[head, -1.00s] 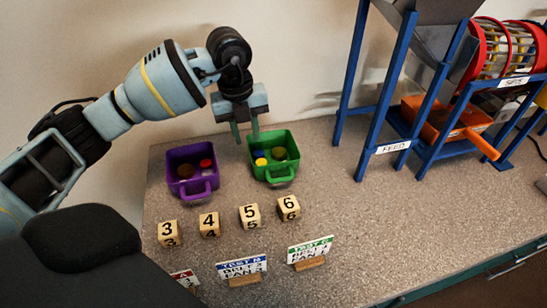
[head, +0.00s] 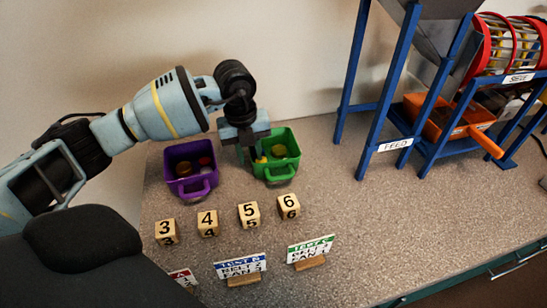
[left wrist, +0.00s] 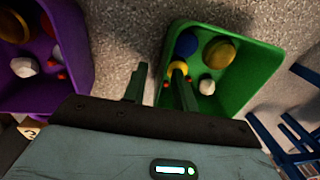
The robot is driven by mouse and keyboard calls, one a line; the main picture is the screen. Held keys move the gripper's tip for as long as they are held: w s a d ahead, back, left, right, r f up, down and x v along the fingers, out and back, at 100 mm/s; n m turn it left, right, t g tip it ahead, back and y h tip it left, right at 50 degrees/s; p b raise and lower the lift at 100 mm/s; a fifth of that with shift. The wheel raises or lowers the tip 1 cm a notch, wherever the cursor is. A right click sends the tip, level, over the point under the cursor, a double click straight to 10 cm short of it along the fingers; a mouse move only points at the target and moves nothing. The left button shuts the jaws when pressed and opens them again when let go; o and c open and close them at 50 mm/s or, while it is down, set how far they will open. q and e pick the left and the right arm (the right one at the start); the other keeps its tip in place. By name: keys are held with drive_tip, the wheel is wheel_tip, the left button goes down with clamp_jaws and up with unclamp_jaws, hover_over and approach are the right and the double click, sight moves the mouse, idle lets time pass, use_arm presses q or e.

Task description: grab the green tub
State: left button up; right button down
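The green tub (head: 291,143) stands on the counter with its handle towards the front. It holds several small items, among them a blue one and a yellow one. My left gripper (head: 247,154) is low at the tub's left side, its fingers apart. In the left wrist view the green tub (left wrist: 262,72) lies beyond the fingers (left wrist: 160,90). One finger is outside its left wall and the other appears over the inside. I cannot tell whether either touches the wall. My right gripper is out of view.
A purple tub (head: 202,184) with items in it stands close on the left. Number blocks (head: 249,215) and label cards (head: 310,249) stand in front. A blue frame (head: 374,130) with an orange tray (head: 450,118) is on the right. The counter between is clear.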

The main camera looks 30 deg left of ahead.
use_arm(q)
clamp_jaws()
drive_tip(key=shift+r, duration=0.15)
wheel_tip(320, 180, up, 10)
drive_tip(key=shift+f+p, duration=0.1)
drive_tip(key=shift+p, duration=0.6)
